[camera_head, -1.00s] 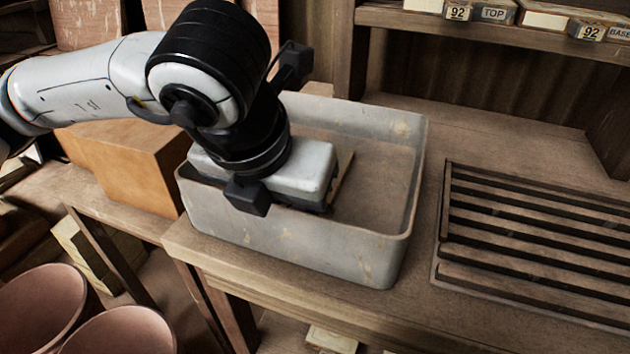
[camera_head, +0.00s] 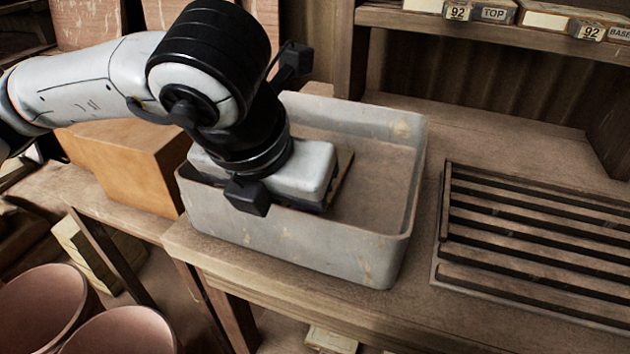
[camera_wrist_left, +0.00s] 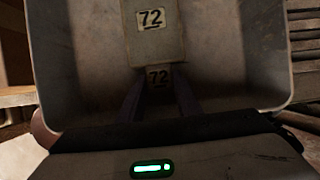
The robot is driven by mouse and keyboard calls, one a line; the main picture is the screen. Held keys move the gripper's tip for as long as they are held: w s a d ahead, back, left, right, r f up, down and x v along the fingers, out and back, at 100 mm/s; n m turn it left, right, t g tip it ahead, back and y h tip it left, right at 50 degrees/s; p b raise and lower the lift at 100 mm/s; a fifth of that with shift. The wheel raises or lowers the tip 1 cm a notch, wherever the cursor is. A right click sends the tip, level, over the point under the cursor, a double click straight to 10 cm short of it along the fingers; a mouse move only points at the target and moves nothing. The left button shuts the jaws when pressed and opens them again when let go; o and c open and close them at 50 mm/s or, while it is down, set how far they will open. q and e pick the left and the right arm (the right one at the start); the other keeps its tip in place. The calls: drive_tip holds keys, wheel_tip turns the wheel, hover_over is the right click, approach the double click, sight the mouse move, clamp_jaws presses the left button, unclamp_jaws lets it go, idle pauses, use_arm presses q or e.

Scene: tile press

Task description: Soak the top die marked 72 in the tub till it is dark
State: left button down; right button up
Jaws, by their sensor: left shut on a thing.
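The die is a block with two labels reading 72, on its upper face and its near end, in the left wrist view (camera_wrist_left: 155,48). It is down inside the grey tub (camera_head: 300,248) and looks dull grey-brown. In the head view only a brown strip of the die (camera_head: 344,182) shows beside my gripper. My left gripper (camera_wrist_left: 160,103) reaches down into the tub, shut on the near end of the die. Its fingertips are hidden in the head view. Whether the die touches the tub floor is unclear. My right gripper is in neither view.
A slatted rack (camera_head: 535,245) stands on the bench right of the tub. An orange-brown block (camera_head: 125,165) is at the left. A shelf (camera_head: 470,25) with labelled blocks is behind. Terracotta pots (camera_head: 40,305) are at lower left. Bench between tub and rack is clear.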

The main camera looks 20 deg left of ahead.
use_arm(q)
drive_tip(key=shift+r, duration=0.1)
drive_tip(key=shift+r+p, duration=0.35)
drive_tip(key=shift+r, duration=0.3)
drive_tip(key=shift+r+p, duration=0.3)
drive_tip(key=shift+r, duration=0.35)
drive_tip(key=shift+r+p, duration=0.75)
drive_tip(key=shift+r, duration=0.8)
drive_tip(key=shift+r+p, duration=0.6)
drive_tip(key=shift+r, duration=0.7)
wheel_tip(320, 180, up, 5)
drive_tip(key=shift+f+p, duration=0.2)
drive_tip(key=shift+p, duration=0.95)
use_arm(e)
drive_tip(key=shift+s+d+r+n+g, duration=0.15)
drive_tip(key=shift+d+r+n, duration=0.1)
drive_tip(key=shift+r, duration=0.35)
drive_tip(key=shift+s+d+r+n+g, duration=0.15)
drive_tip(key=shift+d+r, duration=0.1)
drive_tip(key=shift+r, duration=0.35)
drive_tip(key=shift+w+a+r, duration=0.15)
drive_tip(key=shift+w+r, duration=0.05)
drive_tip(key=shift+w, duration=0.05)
